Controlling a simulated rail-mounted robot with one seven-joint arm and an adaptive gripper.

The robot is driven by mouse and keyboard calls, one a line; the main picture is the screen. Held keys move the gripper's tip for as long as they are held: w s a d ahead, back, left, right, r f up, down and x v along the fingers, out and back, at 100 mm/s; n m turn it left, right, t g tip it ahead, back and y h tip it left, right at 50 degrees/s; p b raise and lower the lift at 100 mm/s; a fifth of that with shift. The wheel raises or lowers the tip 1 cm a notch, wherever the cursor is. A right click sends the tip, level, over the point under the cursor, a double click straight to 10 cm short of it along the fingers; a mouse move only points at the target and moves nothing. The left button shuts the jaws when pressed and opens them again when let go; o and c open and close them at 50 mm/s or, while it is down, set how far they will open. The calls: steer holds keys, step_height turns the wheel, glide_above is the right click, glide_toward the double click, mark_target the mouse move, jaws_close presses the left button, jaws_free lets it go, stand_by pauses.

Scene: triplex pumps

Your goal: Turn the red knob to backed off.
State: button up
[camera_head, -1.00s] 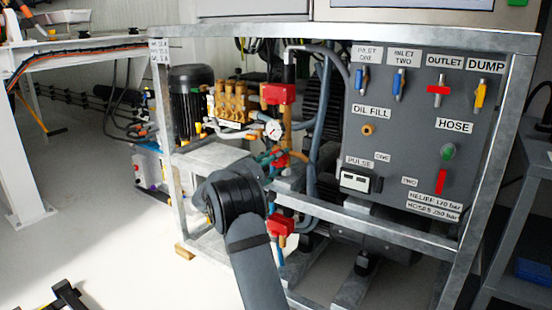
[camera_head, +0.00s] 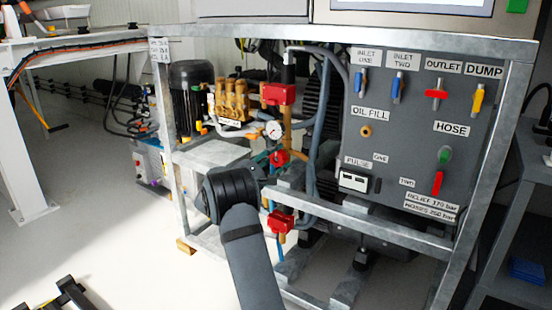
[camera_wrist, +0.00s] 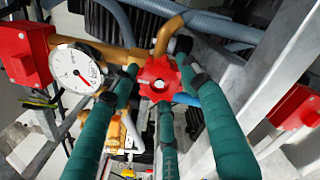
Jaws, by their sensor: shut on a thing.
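The red knob (camera_wrist: 160,78) is a lobed handwheel with a pale centre, on brass pipework in the wrist view. In the head view the red knob (camera_head: 279,157) shows below the round gauge. My gripper (camera_wrist: 159,75) has teal fingers closed around the knob, one at its left, one at its right and one below. In the head view my arm's dark wrist hides most of the gripper, and only a bit of teal shows by the knob. The knob's turn position cannot be read.
A white dial gauge (camera_wrist: 76,70) sits close left of the fingers. A red box (camera_wrist: 24,54) is beyond it, and another red part (camera_wrist: 294,107) is at right. The galvanised frame rail (camera_head: 350,218) runs in front of the pump. Hoses pass close behind the knob.

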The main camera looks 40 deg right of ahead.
steer(key=shift+w+a+f, duration=0.15)
steer(key=shift+a+f, duration=0.15)
steer(key=shift+f, duration=0.1)
steer(key=o, duration=0.8)
steer(key=shift+o, duration=1.5)
steer(key=shift+d+r, duration=0.15)
steer(key=v, duration=1.2)
